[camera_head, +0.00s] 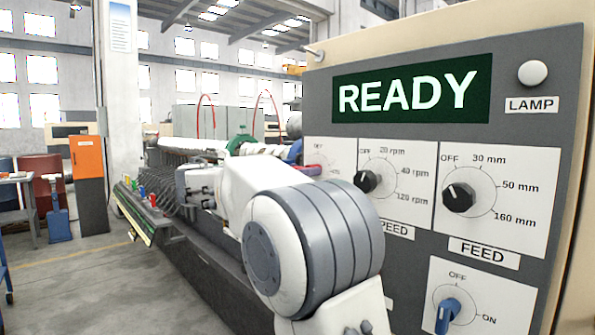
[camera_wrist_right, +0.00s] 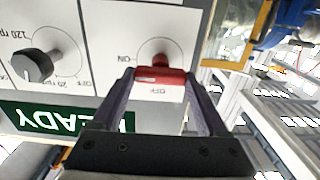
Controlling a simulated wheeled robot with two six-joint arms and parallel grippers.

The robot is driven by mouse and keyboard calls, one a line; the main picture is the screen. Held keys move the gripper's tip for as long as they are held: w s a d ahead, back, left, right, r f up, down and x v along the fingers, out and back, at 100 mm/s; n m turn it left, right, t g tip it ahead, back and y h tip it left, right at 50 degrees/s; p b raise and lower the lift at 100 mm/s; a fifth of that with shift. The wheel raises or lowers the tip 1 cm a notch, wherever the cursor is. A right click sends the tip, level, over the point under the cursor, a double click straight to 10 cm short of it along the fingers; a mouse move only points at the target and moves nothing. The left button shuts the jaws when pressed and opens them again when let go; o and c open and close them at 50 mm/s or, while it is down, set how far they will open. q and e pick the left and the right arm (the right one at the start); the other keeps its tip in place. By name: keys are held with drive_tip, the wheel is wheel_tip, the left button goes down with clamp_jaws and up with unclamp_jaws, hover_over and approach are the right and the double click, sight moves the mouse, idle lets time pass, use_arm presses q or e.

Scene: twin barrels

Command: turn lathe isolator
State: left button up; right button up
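The lathe isolator is a red knob (camera_wrist_right: 160,75) on a white plate marked OFF and ON. In the head view my white and grey right arm partly hides the isolator plate (camera_head: 341,153); only a bit of red shows (camera_head: 313,170). My left gripper is in neither view.
The grey panel carries a green READY display (camera_head: 408,88), a white lamp (camera_head: 533,73), black speed (camera_head: 366,182) and feed (camera_head: 459,197) knobs, and a blue OFF/ON knob (camera_head: 447,315). The lathe bed runs back left. An orange-topped cabinet (camera_head: 88,157) stands left.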

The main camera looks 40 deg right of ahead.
drive_tip(key=c, duration=0.6)
drive_tip(key=shift+c, duration=0.2)
drive_tip(key=shift+w+f+n, duration=0.1)
drive_tip(key=shift+n, duration=4.35)
drive_tip(key=shift+w+f+n, duration=0.1)
drive_tip(key=shift+n, duration=4.35)
